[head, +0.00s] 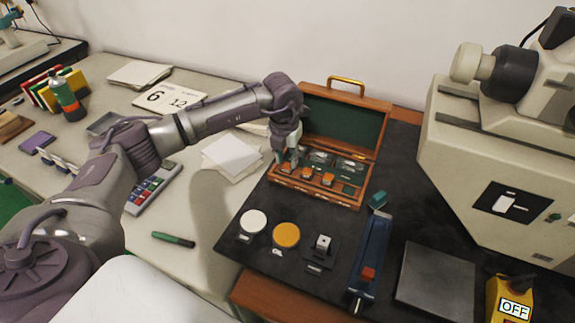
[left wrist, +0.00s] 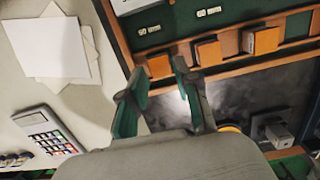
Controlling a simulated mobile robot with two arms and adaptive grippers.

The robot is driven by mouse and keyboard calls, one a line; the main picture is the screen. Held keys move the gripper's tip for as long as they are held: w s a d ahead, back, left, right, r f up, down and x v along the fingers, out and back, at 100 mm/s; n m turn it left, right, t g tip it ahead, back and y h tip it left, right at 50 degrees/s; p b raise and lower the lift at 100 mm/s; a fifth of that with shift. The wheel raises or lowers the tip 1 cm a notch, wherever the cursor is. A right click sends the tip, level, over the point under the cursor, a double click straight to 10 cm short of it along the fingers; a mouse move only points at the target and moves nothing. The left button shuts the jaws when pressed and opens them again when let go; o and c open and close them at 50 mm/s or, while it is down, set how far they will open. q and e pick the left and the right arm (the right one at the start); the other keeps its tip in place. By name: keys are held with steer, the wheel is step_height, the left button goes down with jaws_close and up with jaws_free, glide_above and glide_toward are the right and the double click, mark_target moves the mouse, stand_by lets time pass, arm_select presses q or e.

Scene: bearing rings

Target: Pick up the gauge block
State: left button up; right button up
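My left gripper (head: 284,156) hangs over the left front part of an open wooden case (head: 318,188). In the left wrist view the two green-tipped fingers (left wrist: 155,82) stand apart with nothing between them. Several small orange-brown blocks sit in the case's front row; the leftmost block (left wrist: 158,65) is just beyond the fingertips, and another block (head: 327,179) shows farther right. A small metallic block (head: 322,243) stands on a dark pad on the black mat; it also shows in the left wrist view (left wrist: 278,132). I cannot tell which block is the gauge block. My right gripper is not in view.
A white disc (head: 253,221), an orange disc (head: 286,235) and a blue tool (head: 373,253) lie on the black mat. A large beige machine (head: 480,170) stands at right. The case's raised lid (head: 345,122) is behind the gripper. A calculator (head: 152,190) lies left.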

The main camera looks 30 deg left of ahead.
mark_target(287, 168)
arm_select(q)
steer(key=shift+w+f, duration=0.15)
steer(key=shift+f, duration=1.15)
jaws_close()
steer(key=shift+r, duration=0.15)
